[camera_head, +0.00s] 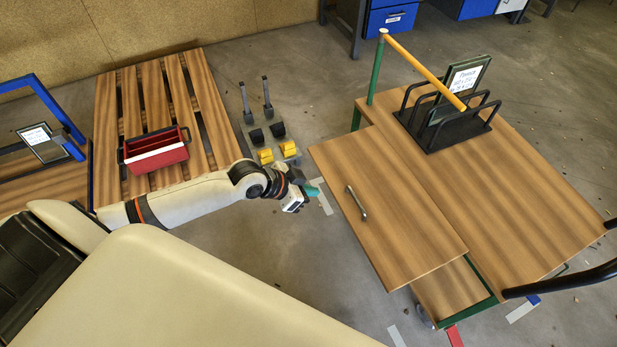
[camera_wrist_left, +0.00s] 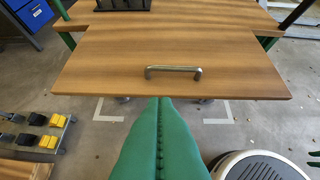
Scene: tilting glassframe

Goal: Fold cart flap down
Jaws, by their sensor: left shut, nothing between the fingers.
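The cart (camera_head: 505,200) has a wooden top on a green frame. Its wooden flap (camera_head: 390,235) sticks out on the side facing my left arm and looks about level with the top. A metal bar handle (camera_head: 356,202) sits on the flap; the flap (camera_wrist_left: 110,60) and handle (camera_wrist_left: 173,72) also show in the left wrist view. My left gripper (camera_head: 314,190) is just off the flap's outer edge, near its far corner in the head view. Its green fingers (camera_wrist_left: 160,140) are shut and empty, pointing at the flap edge below the handle; contact is unclear. My right gripper is not seen.
A black rack (camera_head: 445,125) with a framed pane stands on the cart, beside a yellow bar (camera_head: 425,70) on a green post. Left are a slatted wooden pallet (camera_head: 110,120) with a red box (camera_head: 155,152), and a holder with yellow blocks (camera_head: 287,150). Floor around the flap is clear.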

